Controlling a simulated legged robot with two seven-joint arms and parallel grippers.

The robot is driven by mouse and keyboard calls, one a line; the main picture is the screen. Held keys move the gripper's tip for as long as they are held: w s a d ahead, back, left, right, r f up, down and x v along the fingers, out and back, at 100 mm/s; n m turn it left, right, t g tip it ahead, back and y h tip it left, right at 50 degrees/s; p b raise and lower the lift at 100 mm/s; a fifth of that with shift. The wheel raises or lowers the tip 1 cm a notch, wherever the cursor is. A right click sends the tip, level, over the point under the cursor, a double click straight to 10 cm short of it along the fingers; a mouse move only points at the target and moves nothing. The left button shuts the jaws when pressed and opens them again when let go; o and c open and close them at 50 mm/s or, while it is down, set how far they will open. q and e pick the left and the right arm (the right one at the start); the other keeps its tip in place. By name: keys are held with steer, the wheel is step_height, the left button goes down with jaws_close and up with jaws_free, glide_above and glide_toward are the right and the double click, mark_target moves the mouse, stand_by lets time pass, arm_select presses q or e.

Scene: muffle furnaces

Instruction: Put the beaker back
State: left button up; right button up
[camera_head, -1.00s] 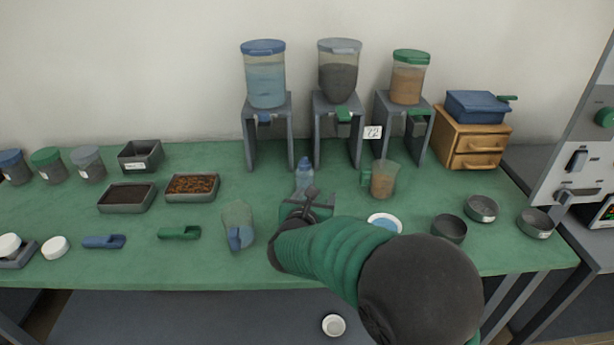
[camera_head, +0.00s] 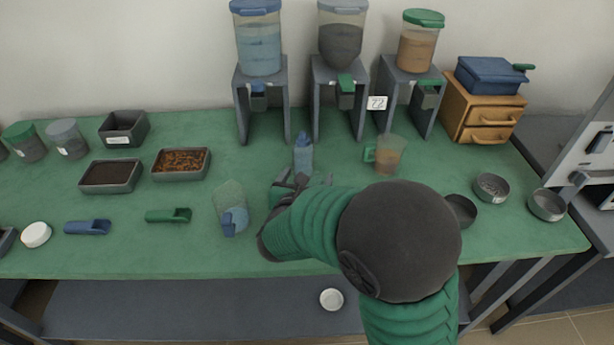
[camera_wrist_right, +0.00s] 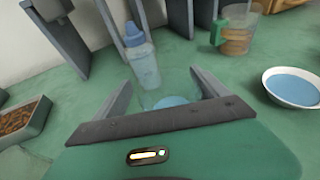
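My right gripper (camera_head: 308,178) is low over the middle of the table, just in front of a blue-capped bottle (camera_head: 303,155). Its fingers are apart in the right wrist view (camera_wrist_right: 163,88). A clear vessel with blue at its bottom (camera_wrist_right: 172,101) shows between or just beyond them; I see no clear grip on it. A clear beaker with a blue handle (camera_head: 229,205) stands left of the gripper. A beaker with a green handle and orange-brown contents (camera_head: 387,156) stands to the right, behind my arm. My left gripper is out of view.
Three dispensers on grey stands (camera_head: 288,102) line the back. Grey trays (camera_head: 111,188) and scoops (camera_head: 168,215) lie at left. A white dish with blue contents (camera_wrist_right: 293,86) is right of the gripper. Grey bowls (camera_head: 547,205) and a wooden drawer box (camera_head: 486,112) are at right.

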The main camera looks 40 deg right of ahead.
steer(key=shift+d, duration=0.15)
steer(key=shift+s+r, duration=0.15)
steer(key=shift+s, duration=0.05)
steer(key=p+v, duration=0.1)
steer(key=v, duration=1)
steer(key=shift+a+p, duration=0.25)
steer(key=shift+p, duration=0.15)
steer(key=shift+s, duration=0.15)
